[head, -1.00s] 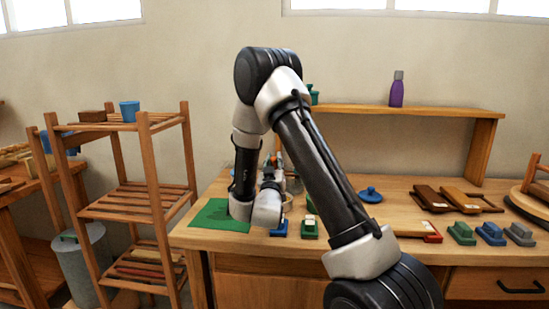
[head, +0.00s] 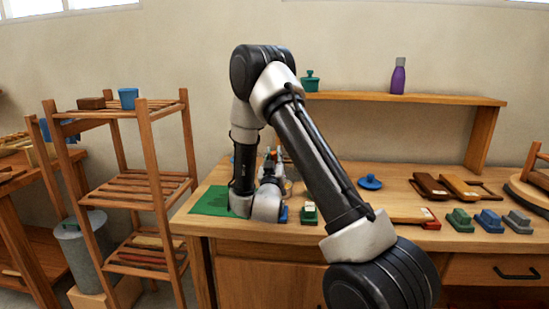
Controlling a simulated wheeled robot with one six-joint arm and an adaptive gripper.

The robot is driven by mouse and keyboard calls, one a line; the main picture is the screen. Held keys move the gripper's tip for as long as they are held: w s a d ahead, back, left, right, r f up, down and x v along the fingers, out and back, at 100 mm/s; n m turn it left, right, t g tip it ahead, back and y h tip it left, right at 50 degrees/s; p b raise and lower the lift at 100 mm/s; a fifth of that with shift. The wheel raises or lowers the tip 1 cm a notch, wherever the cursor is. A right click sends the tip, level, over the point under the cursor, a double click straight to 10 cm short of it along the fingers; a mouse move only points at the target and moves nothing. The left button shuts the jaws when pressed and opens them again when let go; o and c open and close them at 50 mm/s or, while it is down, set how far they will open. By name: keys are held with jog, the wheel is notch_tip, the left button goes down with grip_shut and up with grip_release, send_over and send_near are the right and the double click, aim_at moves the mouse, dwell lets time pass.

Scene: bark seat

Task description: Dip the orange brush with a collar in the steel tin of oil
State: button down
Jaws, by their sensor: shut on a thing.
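My gripper (head: 270,163) is over the left part of the workbench, behind my wrist, and is small in the head view. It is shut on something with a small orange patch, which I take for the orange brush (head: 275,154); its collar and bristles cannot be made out. A greyish tin (head: 288,186) shows just right of the gripper, mostly hidden by my arm. I cannot tell whether the brush is inside it, and the oil is not visible.
A green mat (head: 211,201) lies at the bench's left end. A blue lid (head: 370,182), wooden brushes (head: 431,187) and several coloured blocks (head: 489,222) lie to the right. A raised shelf (head: 440,98) holds a purple bottle (head: 398,76). A slatted rack (head: 152,190) stands left.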

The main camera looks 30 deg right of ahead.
jog(key=shift+f, duration=0.6)
dwell(1.2)
jog(key=shift+r, duration=3.55)
jog(key=shift+s, duration=0.1)
